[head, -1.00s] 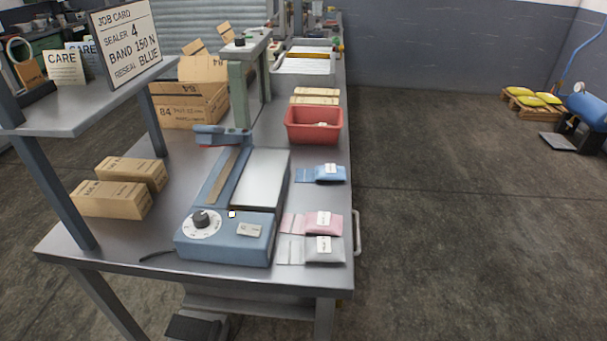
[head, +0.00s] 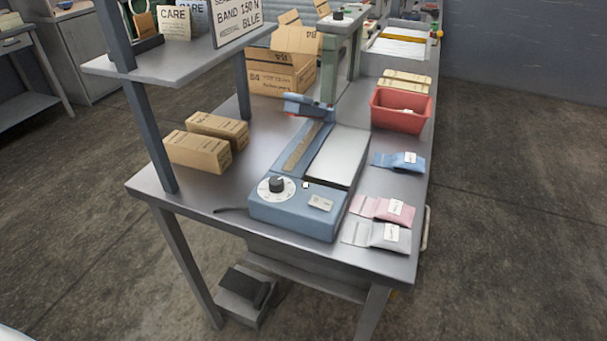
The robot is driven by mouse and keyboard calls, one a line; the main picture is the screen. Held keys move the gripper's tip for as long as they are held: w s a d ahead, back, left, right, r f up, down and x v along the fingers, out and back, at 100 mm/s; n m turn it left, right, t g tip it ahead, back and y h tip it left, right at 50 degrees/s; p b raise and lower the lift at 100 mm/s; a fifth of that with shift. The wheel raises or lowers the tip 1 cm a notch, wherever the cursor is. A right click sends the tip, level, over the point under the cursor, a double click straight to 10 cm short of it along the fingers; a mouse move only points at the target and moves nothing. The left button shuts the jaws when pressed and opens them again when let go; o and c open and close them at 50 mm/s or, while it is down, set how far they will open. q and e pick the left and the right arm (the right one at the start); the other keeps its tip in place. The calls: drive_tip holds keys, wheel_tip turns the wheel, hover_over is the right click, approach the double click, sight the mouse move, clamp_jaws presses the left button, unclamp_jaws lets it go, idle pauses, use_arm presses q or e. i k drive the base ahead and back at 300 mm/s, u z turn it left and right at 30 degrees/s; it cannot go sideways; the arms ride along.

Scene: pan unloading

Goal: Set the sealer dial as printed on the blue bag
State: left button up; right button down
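The blue sealer (head: 296,218) stands on the steel table, its long arm reaching back and a pale plate on its right. Its black dial knob (head: 276,184) sits on a white round scale at the front left; the setting is too small to read. The blue bag (head: 393,160) lies flat on the table's right side; it has a white label (head: 411,158) whose print I cannot read. A pink bag (head: 376,208) and a grey bag (head: 366,234) lie nearer, each with a white label. Neither gripper shows.
Two cardboard boxes (head: 198,151) stand left of the sealer, below a shelf (head: 160,68) with a partly cut-off job card (head: 238,18). A red bin (head: 400,108) stands behind the blue bag. Open floor lies right of the table.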

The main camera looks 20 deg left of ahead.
sight(276, 183)
drive_tip(key=k, duration=1.25)
drive_tip(key=u, duration=0.6)
drive_tip(key=i, duration=1.35)
drive_tip(key=z, duration=0.45)
